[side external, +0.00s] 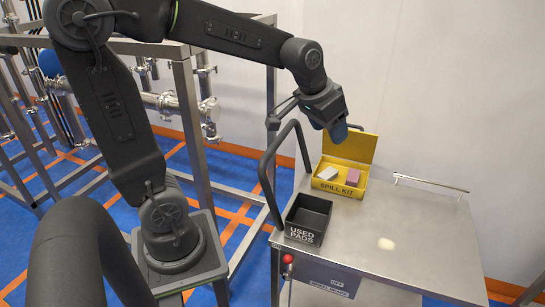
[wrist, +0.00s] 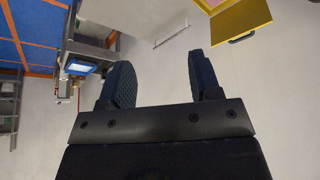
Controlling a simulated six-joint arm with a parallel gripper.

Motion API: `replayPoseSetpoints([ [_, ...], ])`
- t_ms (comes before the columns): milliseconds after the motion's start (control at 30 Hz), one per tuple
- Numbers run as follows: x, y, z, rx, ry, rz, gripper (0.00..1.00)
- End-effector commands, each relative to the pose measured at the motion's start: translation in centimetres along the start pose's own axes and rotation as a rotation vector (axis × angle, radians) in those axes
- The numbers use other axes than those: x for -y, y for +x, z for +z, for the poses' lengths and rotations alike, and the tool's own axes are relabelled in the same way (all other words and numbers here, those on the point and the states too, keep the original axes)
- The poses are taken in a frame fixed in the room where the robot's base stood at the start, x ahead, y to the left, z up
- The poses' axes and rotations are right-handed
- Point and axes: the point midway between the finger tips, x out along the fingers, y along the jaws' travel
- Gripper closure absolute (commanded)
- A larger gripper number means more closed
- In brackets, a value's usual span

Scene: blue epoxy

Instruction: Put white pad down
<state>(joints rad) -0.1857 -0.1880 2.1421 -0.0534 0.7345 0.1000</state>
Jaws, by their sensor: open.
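The white pad (side external: 328,173) lies in the left part of the open yellow spill kit box (side external: 341,190), beside a pink pad (side external: 352,176). My gripper (side external: 338,133) is above the box, near its raised lid in the picture, and apart from the pads. In the wrist view my gripper (wrist: 160,80) has its two dark blue fingers spread with nothing between them. Part of the yellow kit (wrist: 241,20) shows there at the top right.
A black open bin marked USED PADS (side external: 306,217) stands on the steel cart top (side external: 420,230), in front of the kit. The bin looks empty. A dark curved rail (side external: 268,165) rises at the cart's left. The cart's right side is clear.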

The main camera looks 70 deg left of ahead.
Motion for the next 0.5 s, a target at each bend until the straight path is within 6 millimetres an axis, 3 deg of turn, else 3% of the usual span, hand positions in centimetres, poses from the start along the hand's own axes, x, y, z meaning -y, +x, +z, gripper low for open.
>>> replayPoseSetpoints([
  [33,-1.1,-1.9,2.0,-0.015,0.022,0.008,0.42],
  [100,-2.2,-3.6,4.8,-0.02,0.044,0.019,0.42],
  [300,-3.9,-6.2,11.4,-0.032,0.089,0.039,0.42],
  [500,-4.2,-6.8,14.2,-0.036,0.106,0.048,0.42],
])
